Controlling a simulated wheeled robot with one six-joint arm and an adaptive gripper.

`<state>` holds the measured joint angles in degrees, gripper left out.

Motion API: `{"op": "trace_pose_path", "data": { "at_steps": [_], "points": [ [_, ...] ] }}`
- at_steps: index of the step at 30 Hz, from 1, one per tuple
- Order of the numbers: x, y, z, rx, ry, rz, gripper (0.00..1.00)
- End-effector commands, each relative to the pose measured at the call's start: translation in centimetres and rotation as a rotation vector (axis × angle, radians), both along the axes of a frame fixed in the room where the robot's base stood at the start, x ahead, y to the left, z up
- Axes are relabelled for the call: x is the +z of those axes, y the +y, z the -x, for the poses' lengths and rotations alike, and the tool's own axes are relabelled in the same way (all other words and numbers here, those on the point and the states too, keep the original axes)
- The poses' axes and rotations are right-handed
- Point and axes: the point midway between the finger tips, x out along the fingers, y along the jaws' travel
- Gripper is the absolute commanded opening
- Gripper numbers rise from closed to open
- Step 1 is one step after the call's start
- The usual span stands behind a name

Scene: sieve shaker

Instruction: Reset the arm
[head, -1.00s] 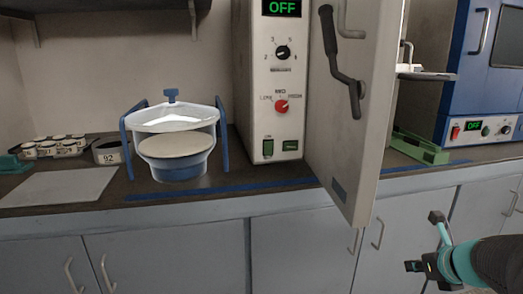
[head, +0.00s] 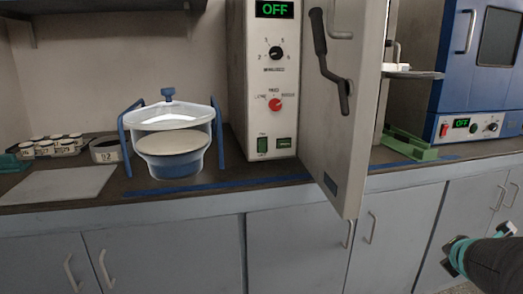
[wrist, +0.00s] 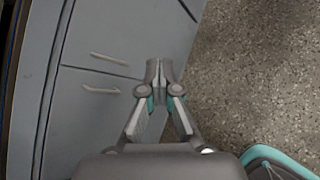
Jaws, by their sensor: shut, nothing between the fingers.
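In the wrist view my gripper (wrist: 159,78) has its fingertips together with nothing between them. It points down past grey cabinet doors toward the speckled floor. In the head view my arm (head: 490,258) is at the lower right, in front of the cabinets and below the counter's edge; the fingertips cannot be made out there. It is apart from the objects on the counter.
The counter (head: 60,205) holds a sieve shaker (head: 172,145), a sieve (head: 106,151), a tray of small cups (head: 50,147) and a pale sheet (head: 62,184). A white oven's open door (head: 345,110) juts past the counter edge. A blue oven (head: 485,70) stands right.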

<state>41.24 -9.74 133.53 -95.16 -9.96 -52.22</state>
Motion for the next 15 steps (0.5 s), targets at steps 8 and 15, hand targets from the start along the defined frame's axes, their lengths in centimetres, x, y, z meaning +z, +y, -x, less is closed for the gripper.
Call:
{"op": "trace_pose_path", "data": {
  "at_steps": [8, 15],
  "points": [
    [1.0, -1.1, 5.3, -0.717, -0.329, -0.420, 0.00],
    [-0.9, 4.6, 10.1, -1.237, -0.510, -0.828, 0.00]
  ]
}}
